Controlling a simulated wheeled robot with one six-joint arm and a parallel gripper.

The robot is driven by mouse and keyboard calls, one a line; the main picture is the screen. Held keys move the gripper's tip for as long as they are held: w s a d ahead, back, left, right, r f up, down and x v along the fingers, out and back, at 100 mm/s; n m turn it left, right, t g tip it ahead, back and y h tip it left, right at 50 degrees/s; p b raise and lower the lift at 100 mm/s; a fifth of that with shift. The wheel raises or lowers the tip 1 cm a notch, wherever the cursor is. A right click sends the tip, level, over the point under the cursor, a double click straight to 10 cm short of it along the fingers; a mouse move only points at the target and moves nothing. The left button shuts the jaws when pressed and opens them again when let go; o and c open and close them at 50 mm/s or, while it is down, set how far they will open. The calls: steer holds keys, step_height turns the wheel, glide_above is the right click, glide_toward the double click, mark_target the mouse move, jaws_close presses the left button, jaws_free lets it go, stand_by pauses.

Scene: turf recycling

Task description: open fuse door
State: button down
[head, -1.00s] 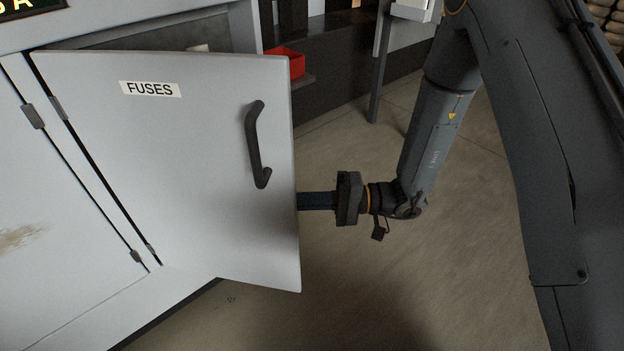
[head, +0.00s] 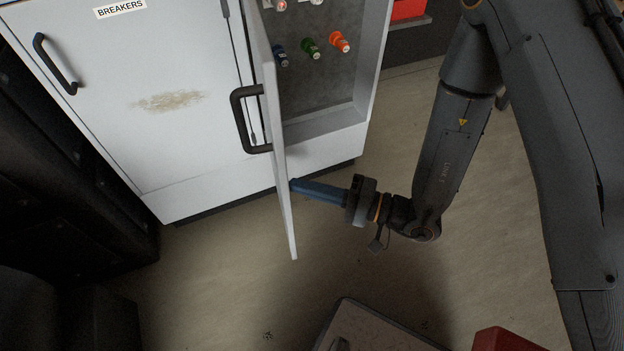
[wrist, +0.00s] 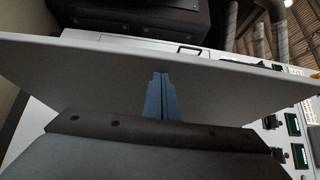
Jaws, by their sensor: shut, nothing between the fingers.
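The fuse door (head: 285,190) stands swung open and is seen nearly edge-on in the head view. Its dark handle (head: 240,120) is on the left-hand face. My gripper (head: 294,185) is shut and empty, with its blue fingertips at or against the door's inner face, low down. In the wrist view the shut blue fingers (wrist: 160,95) point at the grey inner face of the door (wrist: 90,85). Whether the tips touch it I cannot tell. The open fuse compartment (head: 325,90) shows several coloured fuses, among them a green one (head: 310,48) and an orange one (head: 341,42).
The breakers door (head: 150,110) with its own handle (head: 55,65) is closed at left. A grey-topped object (head: 370,330) and a red object (head: 505,340) stand at the bottom. A red bin (head: 408,9) is at top right. Floor is free around my gripper.

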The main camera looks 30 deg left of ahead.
steer(key=shift+w+d, duration=0.1)
steer(key=shift+w, duration=0.1)
steer(key=shift+d, duration=0.1)
steer(key=s+d, duration=0.2)
steer(key=d, duration=0.9)
steer(key=shift+s+b, duration=0.4)
steer(key=shift+b, duration=0.05)
